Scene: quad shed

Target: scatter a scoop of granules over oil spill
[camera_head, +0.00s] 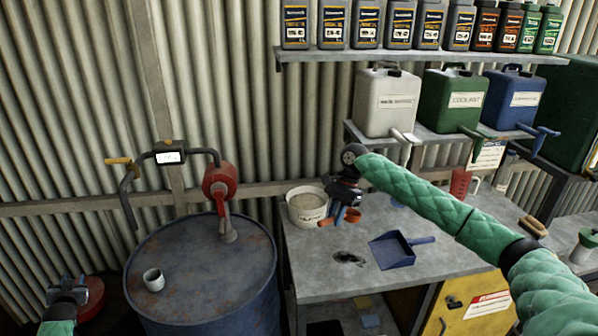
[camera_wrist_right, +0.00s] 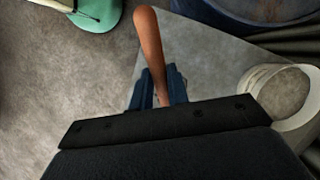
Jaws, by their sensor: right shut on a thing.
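An orange scoop (camera_head: 353,216) is in my right gripper (camera_head: 346,208), over the workbench. My right gripper is shut on its handle (camera_wrist_right: 150,45), which sticks up between blue finger pads in the right wrist view. What the scoop holds cannot be seen. A whitish labelled bucket of pale granules (camera_head: 306,205) stands just left of the gripper; it also shows at the right of the wrist view (camera_wrist_right: 262,80). The dark oil spill (camera_head: 348,258) lies on the bench top in front of the gripper. My left gripper (camera_head: 68,286) is at the lower left, away from the bench; its jaw opening is unclear.
A blue dustpan (camera_head: 393,250) lies right of the spill on the grey workbench (camera_head: 320,282). A blue drum (camera_head: 200,262) with a metal cup (camera_head: 153,279) and red pump (camera_head: 219,180) stands left. Canisters (camera_head: 386,102) stand on a raised shelf behind. A brush (camera_head: 532,227) lies far right.

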